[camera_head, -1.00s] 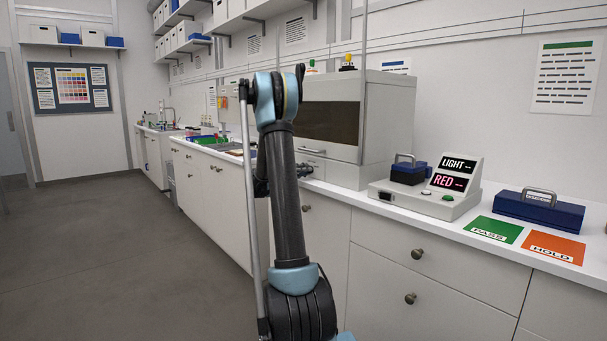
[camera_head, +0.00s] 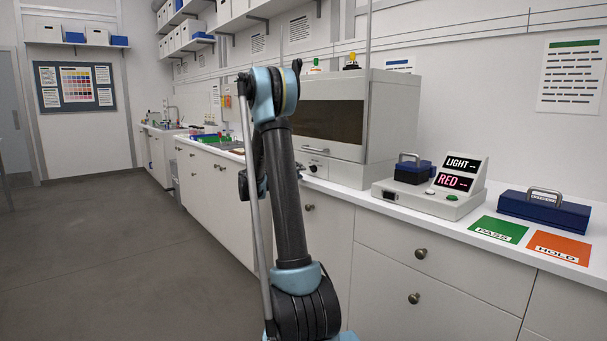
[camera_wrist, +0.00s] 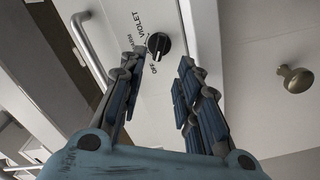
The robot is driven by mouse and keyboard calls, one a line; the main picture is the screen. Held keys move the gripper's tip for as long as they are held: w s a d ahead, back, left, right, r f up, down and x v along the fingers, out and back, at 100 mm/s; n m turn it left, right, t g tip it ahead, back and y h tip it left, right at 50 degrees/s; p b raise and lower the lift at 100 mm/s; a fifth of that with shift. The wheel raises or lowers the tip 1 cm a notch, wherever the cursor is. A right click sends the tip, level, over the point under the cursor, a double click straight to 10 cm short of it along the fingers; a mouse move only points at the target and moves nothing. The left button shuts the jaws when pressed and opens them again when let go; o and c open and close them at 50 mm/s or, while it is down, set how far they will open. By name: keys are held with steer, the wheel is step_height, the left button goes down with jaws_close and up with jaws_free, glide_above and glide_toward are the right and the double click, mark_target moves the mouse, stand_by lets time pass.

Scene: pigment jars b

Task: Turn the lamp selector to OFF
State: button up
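The lamp selector (camera_wrist: 158,44) is a round black knob on a pale panel in the wrist view. Labels OFF, VIOLET and a partly hidden middle one stand around its left and lower side. A pale mark on the knob seems to point down, roughly toward OFF, but it is too small to be sure. My gripper (camera_wrist: 161,62) is open and empty. Its two fingers stand apart on either side of the knob in the picture, and contact is not visible. In the head view the selector's panel (camera_head: 335,170) is below the cabinet window, and my gripper is hidden behind my arm.
In the wrist view a bar handle (camera_wrist: 88,50) is at left and a drawer knob (camera_wrist: 298,79) at right. In the head view a light box (camera_head: 425,202) reading LIGHT and RED, a blue case (camera_head: 543,212), and PASS (camera_head: 498,230) and HOLD (camera_head: 559,247) cards lie along the counter.

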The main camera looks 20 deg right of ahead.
steer(key=shift+v, duration=2.8)
steer(key=s+a+f+g+y, duration=0.15)
steer(key=s+y, duration=0.25)
steer(key=s, duration=0.9)
steer(key=s+f+g+y, duration=0.2)
steer(key=s+f+y, duration=0.15)
steer(key=s, duration=0.85)
steer(key=s+a+f+n+y, duration=0.1)
steer(key=s+a+f+y, duration=0.3)
steer(key=s, duration=0.8)
steer(key=s+a+f+n+y, duration=0.1)
steer(key=s+a+f+y, duration=0.4)
steer(key=s+a+f, duration=0.4)
steer(key=s+a, duration=0.1)
steer(key=s, duration=0.2)
steer(key=shift+s+a, duration=0.25)
steer(key=shift+a, duration=0.15)
steer(key=shift+g+y, duration=0.25)
